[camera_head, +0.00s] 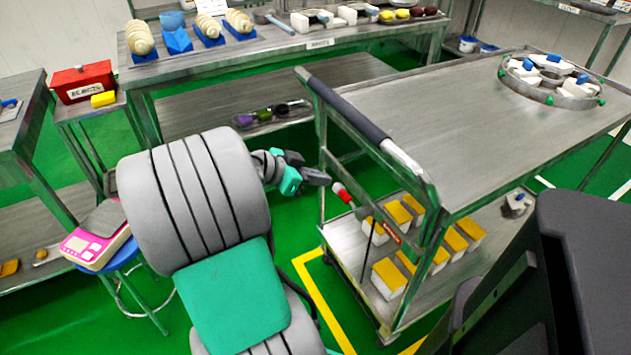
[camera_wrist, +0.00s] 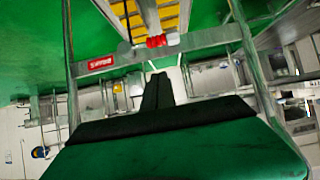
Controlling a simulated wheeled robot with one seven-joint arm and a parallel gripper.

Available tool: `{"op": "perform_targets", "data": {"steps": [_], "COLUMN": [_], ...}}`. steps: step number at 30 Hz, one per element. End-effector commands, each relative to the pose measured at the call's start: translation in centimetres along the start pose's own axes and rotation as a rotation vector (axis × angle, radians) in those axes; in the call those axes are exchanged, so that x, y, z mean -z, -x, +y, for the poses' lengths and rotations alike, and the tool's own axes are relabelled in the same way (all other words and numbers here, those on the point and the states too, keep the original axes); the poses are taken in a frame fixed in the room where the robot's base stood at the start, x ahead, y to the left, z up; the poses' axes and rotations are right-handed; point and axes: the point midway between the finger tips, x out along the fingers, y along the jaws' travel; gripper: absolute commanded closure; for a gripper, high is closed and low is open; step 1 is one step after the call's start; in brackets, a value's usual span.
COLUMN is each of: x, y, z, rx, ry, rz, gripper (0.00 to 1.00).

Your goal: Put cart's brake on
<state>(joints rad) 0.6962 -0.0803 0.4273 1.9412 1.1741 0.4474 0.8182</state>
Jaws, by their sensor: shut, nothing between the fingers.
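The metal cart (camera_head: 465,120) stands right of my arm, with a dark-sleeved push handle (camera_head: 345,108) along its near left side. A brake lever with a red grip (camera_head: 341,190) sticks out from the cart's left end above the lower shelf; the red grip also shows in the wrist view (camera_wrist: 157,41). A red label (camera_head: 391,233) is on the cart's bar, and it shows left of the grip in the wrist view (camera_wrist: 101,63). My gripper (camera_head: 327,178) is shut and empty, just above and left of the red grip. Its fingers (camera_wrist: 157,78) point toward the grip. Contact cannot be told.
White boxes with yellow tops (camera_head: 388,275) fill part of the cart's lower shelf. A ring-shaped fixture (camera_head: 550,98) sits on the cart top. A long workbench (camera_head: 300,42) stands behind. A stool with a pink scale (camera_head: 88,246) is at left. Green floor between is clear.

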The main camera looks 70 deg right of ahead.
Motion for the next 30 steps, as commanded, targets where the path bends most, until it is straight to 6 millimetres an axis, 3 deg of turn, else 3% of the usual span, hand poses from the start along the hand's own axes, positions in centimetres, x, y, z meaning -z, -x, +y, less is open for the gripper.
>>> {"op": "perform_targets", "data": {"steps": [6,12,30], "x": [-0.2,-2.2,-3.0], "y": [-5.2,-7.8,-8.3], "z": [0.1,0.0,-0.2], "rx": [-0.005,0.0,0.0], "ry": [0.0,0.003,0.011], "rz": [0.0,-0.001,-0.001], "gripper": [1.0,1.0,1.0]}}
